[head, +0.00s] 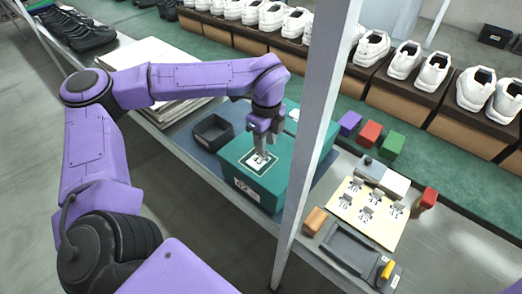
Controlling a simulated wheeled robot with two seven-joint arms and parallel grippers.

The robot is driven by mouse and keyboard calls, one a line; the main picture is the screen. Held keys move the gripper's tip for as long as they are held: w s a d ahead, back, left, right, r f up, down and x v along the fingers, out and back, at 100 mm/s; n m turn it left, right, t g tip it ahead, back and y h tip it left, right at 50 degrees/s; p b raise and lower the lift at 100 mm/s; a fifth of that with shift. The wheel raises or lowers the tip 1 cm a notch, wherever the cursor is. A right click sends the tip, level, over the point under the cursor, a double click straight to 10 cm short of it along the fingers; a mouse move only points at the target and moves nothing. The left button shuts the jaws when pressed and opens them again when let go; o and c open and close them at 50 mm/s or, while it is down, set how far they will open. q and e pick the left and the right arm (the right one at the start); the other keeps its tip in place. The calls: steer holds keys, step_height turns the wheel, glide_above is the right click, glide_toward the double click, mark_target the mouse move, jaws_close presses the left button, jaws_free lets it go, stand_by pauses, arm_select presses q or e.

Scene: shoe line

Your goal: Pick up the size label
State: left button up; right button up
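My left gripper (262,150) points down at the top of a teal shoe box (283,181), inside a white square outline. A small white patch shows at its fingertips; I cannot tell if it is held or printed on the lid. Whether the fingers are open or shut is too small to tell. A white label with dark marks, perhaps "42", (246,190) is on the box's front side. A cream sheet (389,236) to the right carries several small white and grey tags. I cannot tell which is the size label. My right gripper is out of view.
A grey post (311,130) stands in front of the table, right of the box. Purple, red (371,133) and green blocks sit behind. A grey tray (357,254) is at the front right. White shoes line the back.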

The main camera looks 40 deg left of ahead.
mark_target(259, 165)
arm_select(q)
steer(key=shift+s+a+f, duration=0.15)
steer(key=shift+f, duration=0.75)
jaws_close()
steer(key=shift+r, duration=0.1)
steer(key=shift+r, duration=0.25)
step_height(259, 165, up, 3)
steer(key=shift+f, duration=0.1)
steer(key=s+d+r+b, duration=0.3)
steer(key=s+r, duration=0.6)
steer(key=s, duration=0.4)
steer(key=shift+s+d+r+b, duration=0.25)
steer(key=shift+s+r+b, duration=0.05)
steer(key=shift+b, duration=0.25)
